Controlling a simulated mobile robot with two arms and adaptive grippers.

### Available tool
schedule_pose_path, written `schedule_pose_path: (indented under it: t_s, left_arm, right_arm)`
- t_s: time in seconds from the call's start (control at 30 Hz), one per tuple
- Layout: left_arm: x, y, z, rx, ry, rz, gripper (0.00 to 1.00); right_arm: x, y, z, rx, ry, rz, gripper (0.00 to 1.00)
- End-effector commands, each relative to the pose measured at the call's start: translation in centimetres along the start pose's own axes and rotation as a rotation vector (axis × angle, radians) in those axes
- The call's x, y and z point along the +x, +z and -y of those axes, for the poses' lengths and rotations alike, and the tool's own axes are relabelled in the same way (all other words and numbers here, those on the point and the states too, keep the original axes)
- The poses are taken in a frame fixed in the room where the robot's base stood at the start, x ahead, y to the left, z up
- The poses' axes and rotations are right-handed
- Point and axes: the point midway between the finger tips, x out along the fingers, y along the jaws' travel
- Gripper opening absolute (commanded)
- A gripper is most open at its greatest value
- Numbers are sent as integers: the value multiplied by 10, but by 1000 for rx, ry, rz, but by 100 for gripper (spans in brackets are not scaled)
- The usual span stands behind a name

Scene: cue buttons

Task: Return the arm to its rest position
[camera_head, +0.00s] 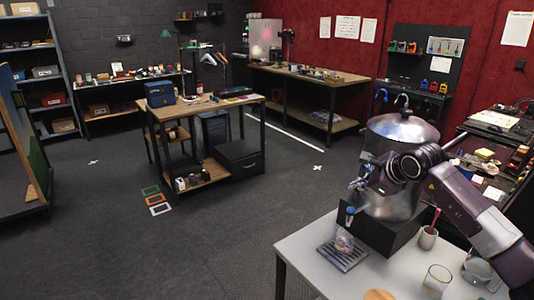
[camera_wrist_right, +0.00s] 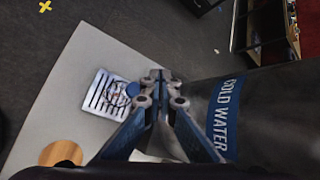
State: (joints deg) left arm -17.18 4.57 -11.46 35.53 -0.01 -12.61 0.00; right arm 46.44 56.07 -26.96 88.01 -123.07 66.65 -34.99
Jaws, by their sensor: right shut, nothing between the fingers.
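My right arm reaches in from the right side of the head view. My right gripper (camera_head: 361,186) is in front of the metal water urn (camera_head: 403,133), above the blue tap (camera_head: 350,210). In the right wrist view the gripper's fingers (camera_wrist_right: 160,76) meet at their tips with nothing between them. A clear glass (camera_head: 344,242) stands on the slatted drip tray (camera_head: 343,259) below the tap. My left gripper is out of view.
The white table (camera_head: 310,258) also holds a mug with a red stick (camera_head: 428,237), an empty glass (camera_head: 436,280), a clear jug (camera_head: 478,270) and a round wooden coaster (camera_head: 379,295). A wooden workbench (camera_head: 190,107) stands farther back. The floor between is open.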

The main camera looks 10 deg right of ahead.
Motion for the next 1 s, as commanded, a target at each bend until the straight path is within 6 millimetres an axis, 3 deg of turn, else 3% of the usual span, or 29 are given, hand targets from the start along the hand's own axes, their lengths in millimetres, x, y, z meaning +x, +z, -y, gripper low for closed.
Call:
schedule_pose_path:
  t_s: [0.07,0.17,0.33,0.4,0.5,0.6,0.67,0.77,0.87,1.0]
  left_arm:
    - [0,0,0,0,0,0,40]
    - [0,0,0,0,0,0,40]
    - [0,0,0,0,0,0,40]
    - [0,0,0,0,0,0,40]
    - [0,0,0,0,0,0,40]
    - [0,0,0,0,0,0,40]
    - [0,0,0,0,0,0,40]
    - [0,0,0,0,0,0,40]
    - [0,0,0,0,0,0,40]
    - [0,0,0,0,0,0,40]
  right_arm:
    - [3,6,-7,5,11,23,0]
    - [11,32,-32,33,49,115,0]
    - [12,118,-110,201,188,439,0]
    - [-2,157,-142,330,262,597,0]
    - [-29,198,-170,554,357,797,0]
    - [-59,220,-180,822,440,961,0]
    - [-74,225,-177,1000,478,1042,0]
    - [-90,216,-168,1321,521,1140,0]
    - [-92,188,-158,1666,531,1191,0]
    - [-77,125,-158,2175,479,1171,0]
